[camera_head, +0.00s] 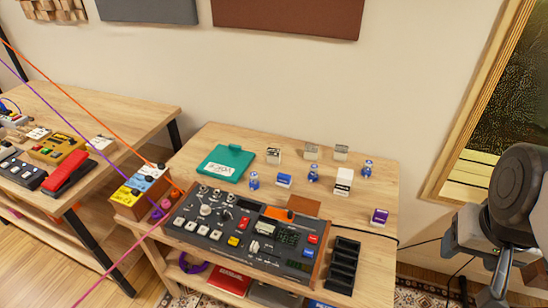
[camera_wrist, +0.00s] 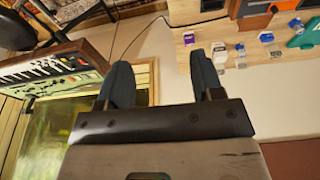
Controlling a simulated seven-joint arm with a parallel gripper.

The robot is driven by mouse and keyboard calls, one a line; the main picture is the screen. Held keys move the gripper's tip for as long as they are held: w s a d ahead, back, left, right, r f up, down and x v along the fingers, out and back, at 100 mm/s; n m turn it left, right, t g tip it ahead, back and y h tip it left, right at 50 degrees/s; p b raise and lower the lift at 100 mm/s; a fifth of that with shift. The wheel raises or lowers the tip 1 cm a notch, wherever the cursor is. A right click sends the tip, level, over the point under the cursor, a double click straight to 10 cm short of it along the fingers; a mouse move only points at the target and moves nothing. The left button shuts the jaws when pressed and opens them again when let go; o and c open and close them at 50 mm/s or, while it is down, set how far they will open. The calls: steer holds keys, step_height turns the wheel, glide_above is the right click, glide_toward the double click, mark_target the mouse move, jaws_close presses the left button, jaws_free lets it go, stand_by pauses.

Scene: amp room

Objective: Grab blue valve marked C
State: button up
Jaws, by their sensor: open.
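Three small blue valve-like pieces stand apart on the wooden table: one at the left (camera_head: 253,181), one in the middle (camera_head: 313,172) and one at the right (camera_head: 366,169). Their letters are too small to read, so I cannot tell which is marked C. My gripper (camera_wrist: 160,78) is open with nothing between its dark fingers. It is well away from the valves. In the wrist view, which looks turned over, the table's small items show at the upper right, beyond the right finger. In the head view my arm is at the right edge, to the right of the table.
Near the valves are a blue-and-white box (camera_head: 284,181), a tall white box (camera_head: 344,182), a purple box (camera_head: 379,216), several silvery boxes and a green case (camera_head: 225,161). A mixer console (camera_head: 240,232) fills the table's front. A gold-framed panel (camera_head: 500,130) is behind my arm.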

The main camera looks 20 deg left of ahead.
steer(key=shift+o, duration=0.4)
steer(key=shift+w+a, duration=0.1)
steer(key=w+a+f+m+g+y, duration=0.2)
steer(key=w+a+f+m+y, duration=0.25)
steer(key=w+a, duration=0.8)
steer(key=w+a+f+m+g+y, duration=0.2)
steer(key=w+a+f+m+y, duration=0.3)
steer(key=w+a, duration=0.7)
steer(key=w+a+f+m+y, duration=0.25)
steer(key=w+a+f, duration=0.35)
steer(key=a+f, duration=0.45)
steer(key=m+t+y, duration=0.1)
steer(key=m+y, duration=0.1)
steer(key=m, duration=0.4)
glide_toward(254, 181)
steer(key=a, duration=0.1)
steer(key=w+a, duration=0.1)
steer(key=shift+w+a, duration=0.15)
steer(key=shift+a, duration=0.15)
steer(key=shift+a+f, duration=0.15)
steer(key=shift+f, duration=0.15)
